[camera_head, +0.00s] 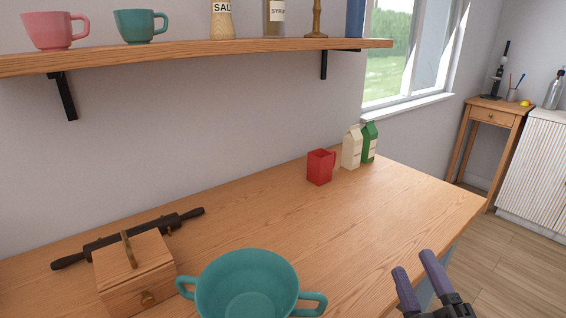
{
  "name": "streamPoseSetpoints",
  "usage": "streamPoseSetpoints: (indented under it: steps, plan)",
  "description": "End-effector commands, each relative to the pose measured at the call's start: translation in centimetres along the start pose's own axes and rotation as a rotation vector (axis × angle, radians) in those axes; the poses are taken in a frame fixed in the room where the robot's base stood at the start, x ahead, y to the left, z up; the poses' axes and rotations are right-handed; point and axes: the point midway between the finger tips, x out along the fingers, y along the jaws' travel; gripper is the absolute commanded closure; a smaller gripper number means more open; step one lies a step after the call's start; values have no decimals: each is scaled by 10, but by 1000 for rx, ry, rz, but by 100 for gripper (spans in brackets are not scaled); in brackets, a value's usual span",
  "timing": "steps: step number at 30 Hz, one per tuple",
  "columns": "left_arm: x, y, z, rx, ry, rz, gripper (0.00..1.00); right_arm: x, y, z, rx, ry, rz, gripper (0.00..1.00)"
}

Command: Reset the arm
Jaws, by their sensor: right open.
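My right gripper (418,276) shows at the bottom right of the head view, with two purple fingers on a black body. Its fingers are apart and nothing is between them. It is near the counter's front edge, to the right of the teal two-handled pot (246,285). My left gripper is not in view.
The wooden counter (370,215) carries a wooden box (134,272), a dark rolling pin (130,237), a red mug (320,167), a cream carton (351,147) and a green carton (369,142). A wall shelf (200,50) holds cups and bottles.

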Motion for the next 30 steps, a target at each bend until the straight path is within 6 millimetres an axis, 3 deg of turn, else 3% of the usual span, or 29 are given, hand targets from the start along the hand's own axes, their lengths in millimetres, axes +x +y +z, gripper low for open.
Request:
streamPoseSetpoints:
  steps: [1, 2, 3, 5, 8, 12, 15, 20, 23, 27, 30]
  plan:
    - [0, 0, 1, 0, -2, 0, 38, -16, -23, 38, 183, -268, -68, 45]
    - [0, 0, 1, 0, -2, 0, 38, -30, -40, 56, 272, -412, -121, 45]
    - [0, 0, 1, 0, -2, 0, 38, -50, -62, 72, 371, -580, -197, 45]
    - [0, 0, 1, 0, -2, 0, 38, -82, -94, 84, 489, -788, -318, 45]
    - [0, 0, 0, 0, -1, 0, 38, -135, -137, 83, 636, -1055, -531, 45]
    - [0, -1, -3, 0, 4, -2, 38, -204, -176, 52, 788, -1325, -851, 45]
    - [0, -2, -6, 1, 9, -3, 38, -241, -197, 30, 852, -1444, -1054, 45]
    - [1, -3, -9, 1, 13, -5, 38, -268, -264, 59, 814, -1472, -1077, 45]
    - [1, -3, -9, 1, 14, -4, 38, -298, -302, 76, 792, -1493, -1100, 45]
    - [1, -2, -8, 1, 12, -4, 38, -364, -349, 101, 751, -1533, -1139, 45]
    - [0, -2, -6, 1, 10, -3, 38, -423, -367, 116, 717, -1561, -1169, 45]
